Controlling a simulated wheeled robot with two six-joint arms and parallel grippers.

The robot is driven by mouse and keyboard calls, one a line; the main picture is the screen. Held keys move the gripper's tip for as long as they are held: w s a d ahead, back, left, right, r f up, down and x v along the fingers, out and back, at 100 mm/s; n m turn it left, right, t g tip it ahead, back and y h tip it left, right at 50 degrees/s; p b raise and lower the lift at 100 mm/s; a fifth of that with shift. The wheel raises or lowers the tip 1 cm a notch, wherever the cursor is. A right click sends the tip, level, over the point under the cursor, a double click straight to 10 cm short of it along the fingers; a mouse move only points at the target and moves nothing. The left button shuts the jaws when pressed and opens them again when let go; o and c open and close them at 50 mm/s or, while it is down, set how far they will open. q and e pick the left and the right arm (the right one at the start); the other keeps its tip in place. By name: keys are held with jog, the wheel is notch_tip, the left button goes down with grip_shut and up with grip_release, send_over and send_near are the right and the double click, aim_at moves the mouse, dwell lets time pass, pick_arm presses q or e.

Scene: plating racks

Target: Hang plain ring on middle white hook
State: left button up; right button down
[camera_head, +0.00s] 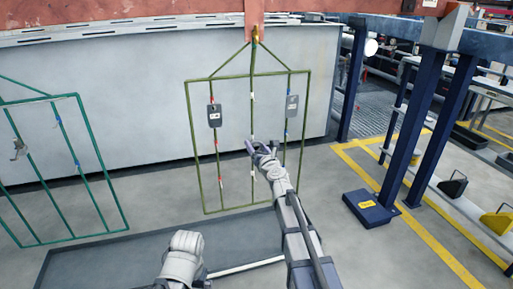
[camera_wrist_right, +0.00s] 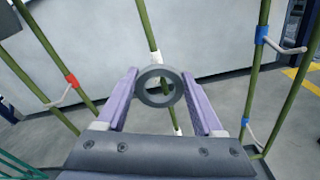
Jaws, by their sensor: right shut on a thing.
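My right gripper (camera_head: 258,148) is in front of the middle bar of the olive-green rack (camera_head: 308,110). In the right wrist view its two purple fingers (camera_wrist_right: 160,78) are closed on a plain grey ring (camera_wrist_right: 141,88), which stands face-on between the tips. The white hook band (camera_wrist_right: 156,57) on the middle bar shows just above and behind the ring. I cannot tell whether ring and hook touch. The hook's prong is mostly hidden by the ring. A part of my left arm shows low in the head view, without clear fingers.
A red-marked hook (camera_wrist_right: 72,80) is on the left bar and a blue-marked hook (camera_wrist_right: 262,36) on the right bar. A green rack (camera_head: 102,165) hangs at left. A grey tank wall (camera_head: 140,85) stands behind.

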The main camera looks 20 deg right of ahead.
jog(key=shift+w+f+b, duration=0.2)
jog(key=shift+f+b, duration=0.1)
dwell(0.5)
grip_release()
jog(key=s, duration=0.7)
jog(key=shift+s+d+r, duration=0.15)
jog(key=shift+s+d, duration=0.05)
jog(key=shift+s, duration=0.2)
jog(key=shift+r, duration=0.1)
